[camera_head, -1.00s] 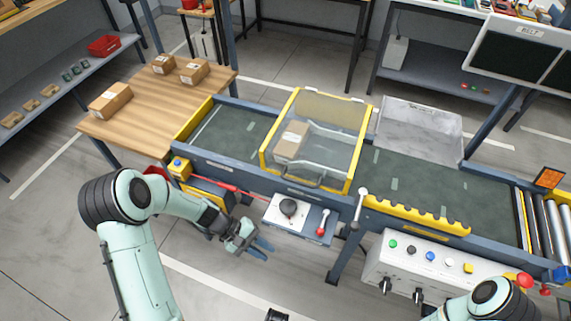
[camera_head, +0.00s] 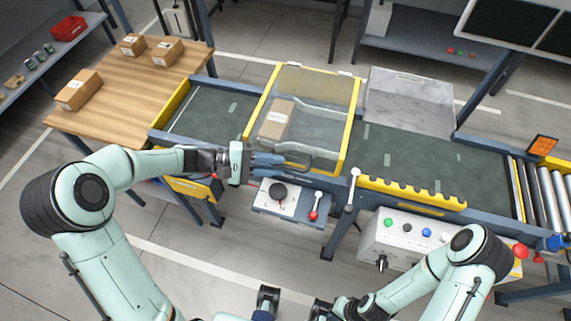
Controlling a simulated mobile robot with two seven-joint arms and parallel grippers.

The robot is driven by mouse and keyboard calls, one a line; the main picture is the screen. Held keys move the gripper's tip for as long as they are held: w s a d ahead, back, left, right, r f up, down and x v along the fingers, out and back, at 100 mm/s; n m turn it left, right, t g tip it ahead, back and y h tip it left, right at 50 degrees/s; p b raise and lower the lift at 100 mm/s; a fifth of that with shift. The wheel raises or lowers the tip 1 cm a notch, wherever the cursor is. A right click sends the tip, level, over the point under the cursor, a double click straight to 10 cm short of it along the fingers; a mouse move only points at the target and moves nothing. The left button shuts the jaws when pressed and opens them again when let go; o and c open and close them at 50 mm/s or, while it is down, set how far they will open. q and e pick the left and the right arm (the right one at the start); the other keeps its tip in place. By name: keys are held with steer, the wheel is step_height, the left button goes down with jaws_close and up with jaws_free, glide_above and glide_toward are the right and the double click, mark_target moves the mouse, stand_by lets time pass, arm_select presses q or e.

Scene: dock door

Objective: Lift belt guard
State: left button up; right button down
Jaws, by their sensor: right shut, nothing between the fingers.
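The belt guard (camera_head: 315,92) is a clear cover with a yellow frame, standing down over the conveyor belt (camera_head: 400,165). A cardboard box (camera_head: 276,124) shows through it. Its grey handle (camera_head: 303,162) is low on the near side. My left gripper (camera_head: 272,162) points right with its blue fingers at the handle's left end. The fingers look slightly apart; whether they touch the handle I cannot tell. My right gripper (camera_head: 290,296) is low at the bottom edge, shut and empty, away from the guard.
A white button box (camera_head: 400,240) is at right. A wooden table (camera_head: 120,100) with several boxes stands at left. A grey tray (camera_head: 408,100) lies behind the belt.

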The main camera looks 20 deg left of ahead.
mark_target(280, 166)
arm_select(q)
steer(key=shift+x, duration=1.8)
jaws_close()
